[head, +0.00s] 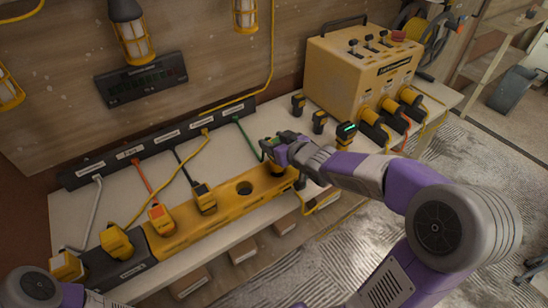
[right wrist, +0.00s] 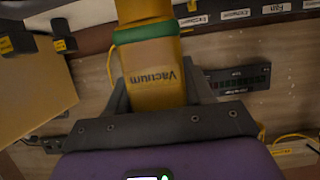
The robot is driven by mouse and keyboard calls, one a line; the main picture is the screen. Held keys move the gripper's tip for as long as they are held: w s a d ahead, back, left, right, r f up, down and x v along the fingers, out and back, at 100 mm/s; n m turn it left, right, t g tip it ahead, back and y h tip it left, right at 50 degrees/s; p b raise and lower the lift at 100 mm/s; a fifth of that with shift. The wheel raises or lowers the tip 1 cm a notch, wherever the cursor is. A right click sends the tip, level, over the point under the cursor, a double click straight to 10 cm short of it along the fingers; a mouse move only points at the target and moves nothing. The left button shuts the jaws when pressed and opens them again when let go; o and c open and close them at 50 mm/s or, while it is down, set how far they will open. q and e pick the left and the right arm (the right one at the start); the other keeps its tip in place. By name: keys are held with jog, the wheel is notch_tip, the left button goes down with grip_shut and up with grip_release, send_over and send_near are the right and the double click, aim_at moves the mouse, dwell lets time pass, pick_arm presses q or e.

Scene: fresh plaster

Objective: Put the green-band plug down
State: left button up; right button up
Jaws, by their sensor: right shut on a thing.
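The green-band plug (right wrist: 148,60) is yellow with a green band and the word "Vacuum", upside down in the right wrist view. My right gripper (head: 274,152) is shut on it, one finger on each side of its body. In the head view the gripper is above the right end of the yellow socket strip (head: 222,205), and the plug is mostly hidden by it. I cannot tell whether the plug touches the strip. A green cord (head: 247,139) runs from the rear black strip towards it. Only part of my left arm shows at the lower left.
Several yellow and black plugs (head: 162,219) stand in the strip left of a dark round opening (head: 245,188). The black labelled strip (head: 160,143) lies behind. A yellow power box (head: 355,80) stands at the right, with small black items (head: 319,120) before it. Cords cross the white bench.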

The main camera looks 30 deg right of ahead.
jog(key=shift+f+b, duration=1)
jog(key=shift+f, duration=0.9)
jog(key=shift+f, duration=0.2)
jog(key=o, duration=1.1)
jog(key=shift+o, duration=0.2)
jog(key=shift+r, duration=0.15)
jog(key=shift+r, duration=0.25)
jog(key=a+p+v, duration=0.1)
jog(key=p+v, duration=0.3)
jog(key=v, duration=0.7)
jog(key=shift+s+d+p, duration=0.35)
jog(key=shift+s+d, duration=0.15)
